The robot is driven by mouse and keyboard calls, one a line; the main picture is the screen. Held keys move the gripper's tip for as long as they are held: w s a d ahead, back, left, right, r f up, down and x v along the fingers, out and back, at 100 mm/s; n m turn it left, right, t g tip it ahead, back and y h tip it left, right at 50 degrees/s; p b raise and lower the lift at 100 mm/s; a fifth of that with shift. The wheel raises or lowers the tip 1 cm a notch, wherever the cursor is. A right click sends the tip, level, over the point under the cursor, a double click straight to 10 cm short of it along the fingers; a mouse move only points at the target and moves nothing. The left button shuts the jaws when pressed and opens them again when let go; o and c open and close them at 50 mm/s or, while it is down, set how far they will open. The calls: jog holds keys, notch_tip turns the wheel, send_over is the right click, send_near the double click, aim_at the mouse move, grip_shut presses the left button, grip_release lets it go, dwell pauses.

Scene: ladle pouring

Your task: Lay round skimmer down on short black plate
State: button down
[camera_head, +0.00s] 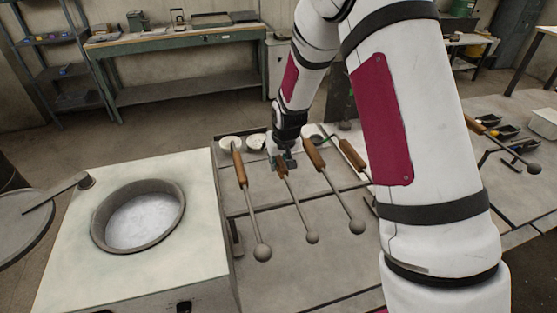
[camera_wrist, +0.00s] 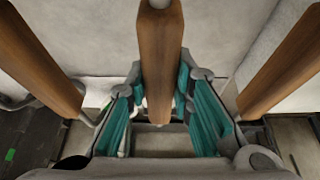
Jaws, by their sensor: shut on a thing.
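My gripper (camera_head: 286,161) is shut around the wooden handle of a long tool, second from the left in the row, in the head view. This tool, likely the round skimmer (camera_head: 298,208), has a thin grey shaft and a small rounded head at its near end. In the wrist view, the teal pads of my gripper (camera_wrist: 158,105) stand on both sides of its brown handle (camera_wrist: 160,50). The head is outside that view. Whether the tool is clear of its support cannot be told. I cannot clearly pick out the short black plate.
Similar wooden-handled tools lie close on both sides, one to the left (camera_head: 248,205) and one to the right (camera_head: 335,190). A furnace with a round opening (camera_head: 102,232) stands at the left. White bowls (camera_head: 231,142) sit behind. Another rod (camera_head: 500,142) lies on the right table.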

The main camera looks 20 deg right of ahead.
jog(key=shift+f, duration=0.15)
jog(key=c, duration=1.3)
grip_release()
jog(key=shift+f, duration=0.1)
jog(key=v, duration=1.1)
jog(key=shift+s+r, duration=0.1)
jog(key=shift+r, duration=0.3)
jog(key=shift+r+p, duration=1.3)
jog(key=shift+r, duration=2.35)
jog(key=shift+s+r, duration=0.1)
